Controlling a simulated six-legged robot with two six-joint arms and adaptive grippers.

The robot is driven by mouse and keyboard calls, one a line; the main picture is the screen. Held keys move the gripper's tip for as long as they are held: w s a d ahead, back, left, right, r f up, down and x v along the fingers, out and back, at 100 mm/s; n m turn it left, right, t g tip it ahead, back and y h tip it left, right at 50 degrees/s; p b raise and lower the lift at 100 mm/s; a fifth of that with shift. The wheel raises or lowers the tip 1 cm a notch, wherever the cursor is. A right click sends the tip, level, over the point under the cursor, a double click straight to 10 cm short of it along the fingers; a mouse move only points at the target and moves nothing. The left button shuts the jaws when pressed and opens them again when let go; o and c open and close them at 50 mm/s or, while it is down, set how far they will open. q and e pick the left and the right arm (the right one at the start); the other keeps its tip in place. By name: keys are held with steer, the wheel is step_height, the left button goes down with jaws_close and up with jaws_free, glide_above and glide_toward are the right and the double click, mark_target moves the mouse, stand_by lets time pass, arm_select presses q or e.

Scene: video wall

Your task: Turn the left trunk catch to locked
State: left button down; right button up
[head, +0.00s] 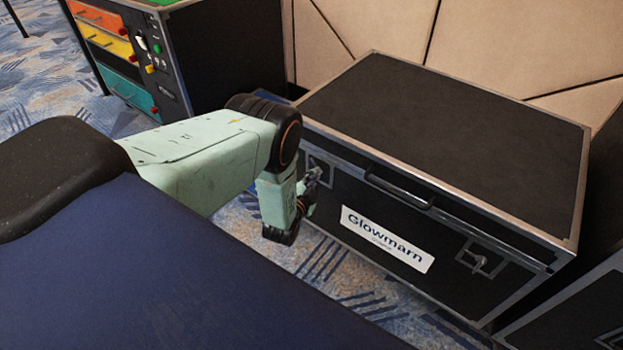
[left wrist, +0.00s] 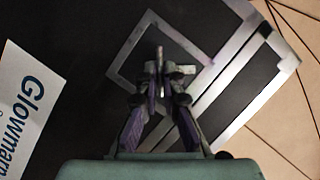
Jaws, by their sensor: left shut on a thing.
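The black trunk (head: 450,120) with metal edges stands against the wall, its lid closed. My left gripper (head: 314,178) is at the left catch on the trunk's front, inside a square metal frame. In the left wrist view my left gripper (left wrist: 160,88) has its fingers together on the left catch (left wrist: 182,69), a small metal piece partly hidden between the fingertips. Whether the catch is turned cannot be told. The right catch (head: 479,263) shows free in its own frame at the trunk's front right. My right gripper is not in view.
A white Glowmarn label (head: 387,239) and a black handle (head: 400,191) are on the trunk's front. A cabinet with coloured drawers (head: 105,45) stands at the back left. Another dark case (head: 580,310) is at the lower right. Patterned carpet (head: 330,262) lies in front.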

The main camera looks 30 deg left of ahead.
arm_select(q)
steer(key=shift+w+d+m+t+y+b, duration=0.1)
steer(key=shift+m+t+y+b, duration=0.4)
steer(key=shift+m, duration=0.55)
steer(key=shift+w+a+m+t+y+b, duration=0.15)
steer(key=shift+m+t+b, duration=0.15)
steer(key=shift+m+b, duration=0.55)
steer(key=shift+w+d+m+t+y+b, duration=0.15)
steer(key=shift+m+t+y+b, duration=0.25)
steer(key=shift+m, duration=0.8)
steer(key=c, duration=1.5)
jaws_free()
steer(key=shift+f, duration=0.15)
steer(key=shift+s+f, duration=0.1)
steer(key=shift+s, duration=0.1)
